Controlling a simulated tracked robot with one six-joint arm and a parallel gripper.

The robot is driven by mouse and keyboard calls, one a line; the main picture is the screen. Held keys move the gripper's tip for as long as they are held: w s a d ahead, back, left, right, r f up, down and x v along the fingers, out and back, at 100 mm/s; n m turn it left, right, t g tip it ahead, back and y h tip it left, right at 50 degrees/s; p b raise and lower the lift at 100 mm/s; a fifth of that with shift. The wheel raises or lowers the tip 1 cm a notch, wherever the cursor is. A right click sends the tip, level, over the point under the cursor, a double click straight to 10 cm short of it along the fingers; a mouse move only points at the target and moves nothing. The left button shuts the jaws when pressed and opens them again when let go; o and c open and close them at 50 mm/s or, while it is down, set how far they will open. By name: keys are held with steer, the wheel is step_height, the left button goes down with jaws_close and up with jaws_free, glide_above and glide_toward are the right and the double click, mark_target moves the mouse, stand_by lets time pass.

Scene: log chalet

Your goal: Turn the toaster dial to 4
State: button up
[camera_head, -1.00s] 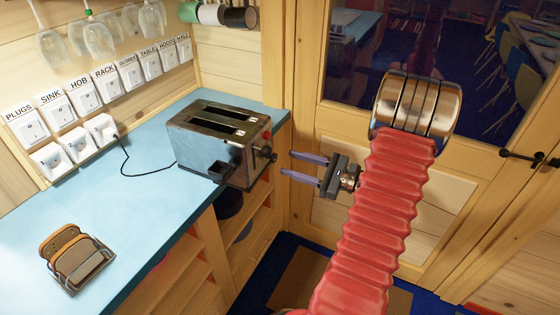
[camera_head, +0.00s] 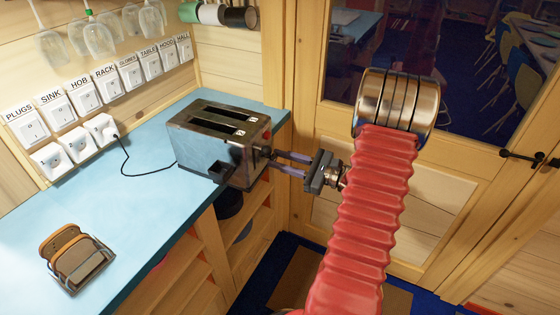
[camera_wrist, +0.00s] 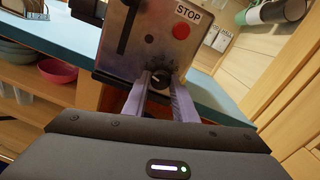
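The toaster (camera_head: 205,150) stands at the right end of the blue worktop, two slots on top. Its end panel (camera_wrist: 150,50) faces my wrist camera, with a red STOP button (camera_wrist: 181,32) and a dark vertical lever slot. The dial (camera_wrist: 160,77) is a dark knob with a light pointer mark, low on this panel. Its numbers are too small to read. My gripper (camera_head: 274,159) is at the toaster's right end, its fingers pointing at the panel. In the wrist view its open fingers (camera_wrist: 161,85) stand on either side of the dial; I cannot tell whether they touch it.
The worktop (camera_head: 125,215) runs left, with a toast rack (camera_head: 76,257) at its front. A black cord runs from the toaster to a wall socket (camera_head: 101,127) below labelled switches. Open shelves lie under the worktop. A wooden door stands close behind my arm.

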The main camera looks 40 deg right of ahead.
steer(key=c, duration=0.4)
steer(key=shift+a, duration=0.3)
steer(key=shift+c, duration=0.6)
steer(key=shift+d, duration=0.3)
steer(key=shift+m, duration=0.4)
steer(key=m, duration=0.7)
steer(key=shift+d, duration=0.1)
steer(key=m, duration=1)
